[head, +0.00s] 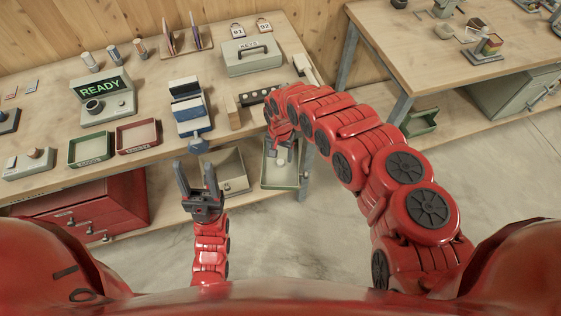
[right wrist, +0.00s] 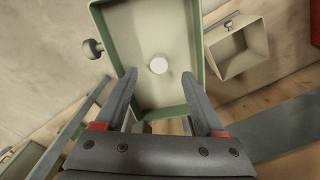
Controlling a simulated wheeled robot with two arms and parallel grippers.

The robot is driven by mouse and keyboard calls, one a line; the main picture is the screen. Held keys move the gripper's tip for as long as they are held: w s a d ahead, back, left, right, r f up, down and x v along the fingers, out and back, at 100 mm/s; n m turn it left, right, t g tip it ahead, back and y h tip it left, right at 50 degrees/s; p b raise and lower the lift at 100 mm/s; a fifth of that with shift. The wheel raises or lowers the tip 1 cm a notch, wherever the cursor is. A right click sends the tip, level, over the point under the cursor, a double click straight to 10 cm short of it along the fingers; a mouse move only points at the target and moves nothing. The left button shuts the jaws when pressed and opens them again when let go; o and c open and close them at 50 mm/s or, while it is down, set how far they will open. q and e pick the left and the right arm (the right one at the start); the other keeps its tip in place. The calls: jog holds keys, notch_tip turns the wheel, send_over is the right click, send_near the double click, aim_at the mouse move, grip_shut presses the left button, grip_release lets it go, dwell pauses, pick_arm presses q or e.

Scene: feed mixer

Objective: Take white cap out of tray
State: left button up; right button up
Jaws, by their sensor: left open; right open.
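The green-rimmed tray (head: 281,187) sticks out at the front right end of the workbench. In the right wrist view the tray (right wrist: 107,38) is seen from above, with a small round white cap (right wrist: 158,64) on its pale floor. My right gripper (right wrist: 159,76) is open and empty over the tray, its fingers on either side of the cap in the picture; I cannot tell how high it is above it. In the head view the right gripper (head: 282,143) partly hides the tray. My left gripper (head: 194,164) is open and empty in front of the bench.
A beige open bin (head: 232,170) is beside the tray, with a knob. A blue-and-white device (head: 190,112), a wooden block (head: 232,110) and a keys box (head: 250,56) stand on the bench. Red and green trays (head: 138,136) lie further left. The floor at right is clear.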

aim_at(280, 162)
notch_tip(280, 162, down, 3)
jog(key=shift+s+a+r, duration=0.1)
jog(key=shift+f, duration=0.75)
grip_shut()
